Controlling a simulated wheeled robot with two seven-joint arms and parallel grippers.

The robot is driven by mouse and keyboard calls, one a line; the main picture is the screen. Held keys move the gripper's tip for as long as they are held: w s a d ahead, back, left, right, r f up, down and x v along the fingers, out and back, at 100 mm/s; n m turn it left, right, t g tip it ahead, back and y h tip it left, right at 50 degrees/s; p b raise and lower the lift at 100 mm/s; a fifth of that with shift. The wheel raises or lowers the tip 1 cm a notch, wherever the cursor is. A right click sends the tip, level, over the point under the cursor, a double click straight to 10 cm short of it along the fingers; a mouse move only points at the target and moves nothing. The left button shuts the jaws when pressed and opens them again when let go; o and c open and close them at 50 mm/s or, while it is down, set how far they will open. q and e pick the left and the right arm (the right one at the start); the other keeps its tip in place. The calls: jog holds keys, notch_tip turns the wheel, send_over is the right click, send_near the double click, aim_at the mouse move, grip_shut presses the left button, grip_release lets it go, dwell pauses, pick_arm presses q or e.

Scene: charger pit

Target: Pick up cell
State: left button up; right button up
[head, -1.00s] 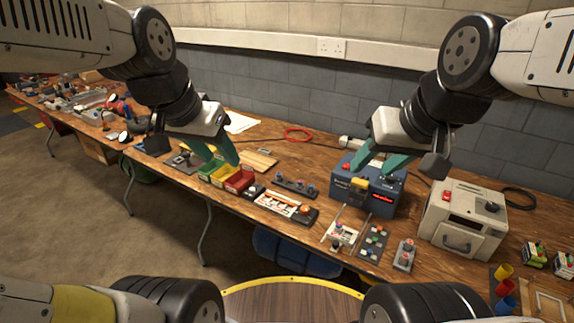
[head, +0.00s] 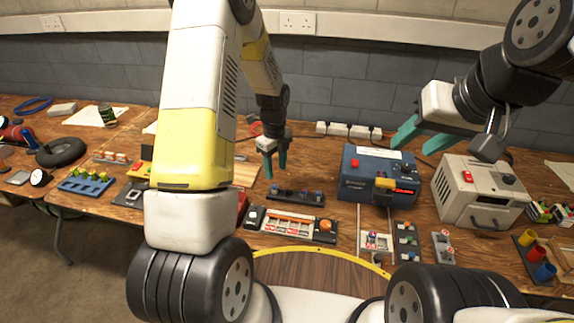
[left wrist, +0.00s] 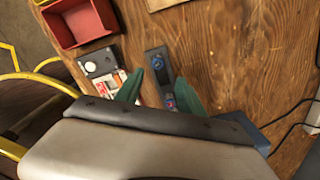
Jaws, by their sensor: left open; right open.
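A dark narrow rack (head: 278,195) holding several small blue-topped pieces, which look like cells (head: 305,193), lies on the wooden bench. My left gripper (head: 275,163) is open and empty, pointing down above the rack's left part. In the left wrist view, the rack (left wrist: 155,60) runs between the two green fingers, with blue and reddish pieces (left wrist: 168,101) near its lower end. Neither finger visibly touches them.
A panel with white and orange parts (head: 288,222) lies in front of the rack. A cream box (head: 478,190) stands right of the blue box. A red bin (left wrist: 75,20) is near the rack. A power strip (head: 348,130) lies behind.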

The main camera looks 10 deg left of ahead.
aim_at(275, 186)
pick_arm(q)
jog(key=shift+m, duration=0.3)
jog(key=f, duration=0.8)
jog(key=shift+s+a+f, duration=0.1)
jog(key=shift+a+f, duration=0.2)
grip_shut()
